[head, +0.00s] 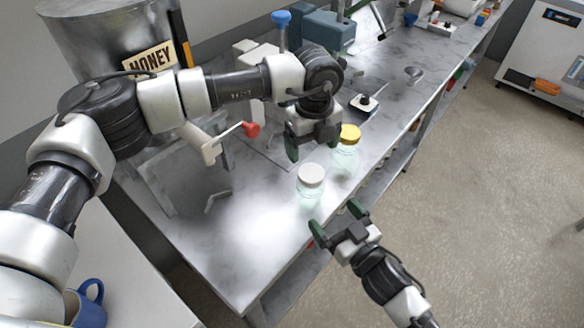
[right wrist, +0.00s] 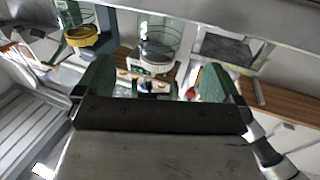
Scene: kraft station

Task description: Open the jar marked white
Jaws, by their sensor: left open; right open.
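The jar with the white lid (head: 311,186) is clear glass and stands upright near the front edge of the metal table, its lid on. A similar jar with a yellow lid (head: 346,151) stands behind it to the right. My left gripper (head: 312,146) is open and points down, above and behind the white-lidded jar, apart from it. My right gripper (head: 338,220) is open at the table's front edge, its fingers toward the white-lidded jar. In the right wrist view the white-lidded jar (right wrist: 158,45) shows upside down beyond and between the open fingers; the yellow-lidded jar (right wrist: 82,37) is left of it.
A large metal honey tank (head: 105,45) stands at the back left of the table (head: 240,255). A red-knobbed valve handle (head: 251,130) sticks out left of the left gripper. A small black-and-white device (head: 364,103) lies behind the jars. The table's front left is clear.

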